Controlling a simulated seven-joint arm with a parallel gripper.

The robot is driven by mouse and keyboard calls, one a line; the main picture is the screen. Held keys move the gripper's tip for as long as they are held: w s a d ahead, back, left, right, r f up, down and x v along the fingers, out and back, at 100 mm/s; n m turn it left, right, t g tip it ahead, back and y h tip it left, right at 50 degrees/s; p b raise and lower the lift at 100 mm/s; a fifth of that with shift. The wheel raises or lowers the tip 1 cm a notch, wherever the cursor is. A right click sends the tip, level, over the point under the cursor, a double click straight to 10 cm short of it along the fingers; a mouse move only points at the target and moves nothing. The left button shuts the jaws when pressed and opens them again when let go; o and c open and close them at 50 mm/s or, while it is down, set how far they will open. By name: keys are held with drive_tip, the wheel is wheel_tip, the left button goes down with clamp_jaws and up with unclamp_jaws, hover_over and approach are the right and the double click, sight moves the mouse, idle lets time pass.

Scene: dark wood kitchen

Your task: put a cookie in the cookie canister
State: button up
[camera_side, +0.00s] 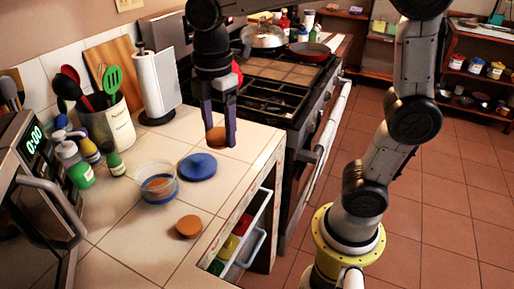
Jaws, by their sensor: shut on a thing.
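My gripper (219,142) points down above the tiled counter, right of the middle of the counter top. It is shut on a round brown cookie (216,136), held between its fingertips above and beyond the blue lid. A clear round canister (161,193) with a bluish base stands open on the counter, left of and nearer than my gripper. A brown cookie shape (158,184) shows inside it. A round blue lid (198,168) with a knob lies flat beside the canister, to its right. Another brown cookie (188,227) lies on the counter near the front edge.
A paper towel roll (157,85), a utensil crock (107,127) and several bottles (74,166) stand behind and left of the canister. A microwave (35,190) is at the left. The stove (275,95) adjoins the counter. An open drawer (243,240) is below the counter edge.

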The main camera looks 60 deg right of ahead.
drive_tip(key=w+a, duration=0.3)
drive_tip(key=w, duration=0.9)
drive_tip(key=shift+w+a+f, duration=0.25)
drive_tip(key=shift+w+f, duration=0.65)
drive_tip(key=shift+f, duration=1)
drive_tip(key=shift+w+a+f, duration=0.2)
drive_tip(key=shift+w+f, duration=0.75)
drive_tip(key=shift+f, duration=1)
drive_tip(key=shift+w+a+f, duration=0.25)
drive_tip(key=shift+w+f, duration=0.65)
drive_tip(key=shift+f, duration=1)
drive_tip(key=o, duration=1.4)
wheel_tip(320, 180, up, 14)
